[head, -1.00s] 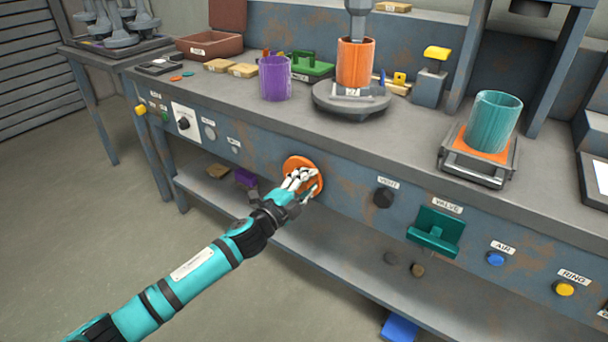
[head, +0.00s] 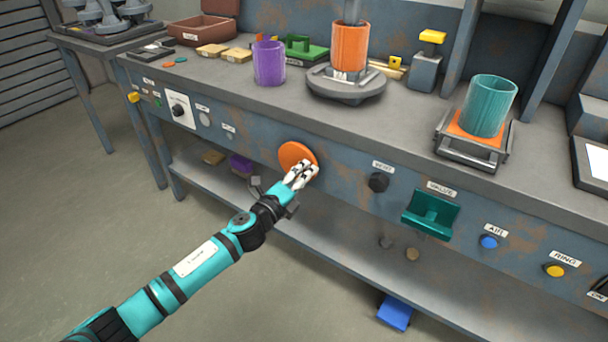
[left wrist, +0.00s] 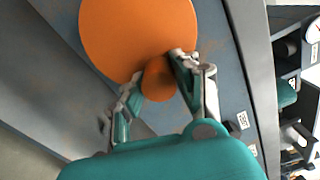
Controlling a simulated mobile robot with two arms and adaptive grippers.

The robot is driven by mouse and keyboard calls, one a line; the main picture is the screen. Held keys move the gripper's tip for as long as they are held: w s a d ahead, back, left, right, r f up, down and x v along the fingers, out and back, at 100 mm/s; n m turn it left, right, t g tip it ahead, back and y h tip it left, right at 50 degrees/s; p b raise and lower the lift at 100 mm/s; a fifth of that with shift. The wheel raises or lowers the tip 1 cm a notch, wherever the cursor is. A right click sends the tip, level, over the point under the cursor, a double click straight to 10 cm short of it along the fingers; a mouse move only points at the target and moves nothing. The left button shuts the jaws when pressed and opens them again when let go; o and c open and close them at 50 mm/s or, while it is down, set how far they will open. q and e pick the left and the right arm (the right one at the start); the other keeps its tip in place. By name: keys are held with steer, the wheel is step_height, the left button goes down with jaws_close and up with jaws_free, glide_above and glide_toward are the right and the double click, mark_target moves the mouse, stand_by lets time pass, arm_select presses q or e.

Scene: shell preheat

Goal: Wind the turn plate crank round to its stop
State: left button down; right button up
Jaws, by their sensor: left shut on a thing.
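The turn plate crank is an orange disc (head: 292,155) on the bench's front panel, and it also shows in the left wrist view (left wrist: 125,30). Its small round orange knob (left wrist: 159,80) sits at the disc's edge. My left gripper (head: 303,176) is shut on the knob, with one finger on each side of it in the left wrist view (left wrist: 158,82). In the head view the fingers hide the knob. The turn plate (head: 345,88) stands on the bench above, with an orange shell (head: 350,48) on it. My right gripper is not in view.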

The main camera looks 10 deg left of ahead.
arm_select(q)
steer(key=shift+s+d+f, duration=0.1)
steer(key=shift+f, duration=0.1)
steer(key=c, duration=1.3)
jaws_free()
steer(key=o, duration=0.3)
steer(key=shift+r, duration=0.1)
steer(key=v, duration=1.2)
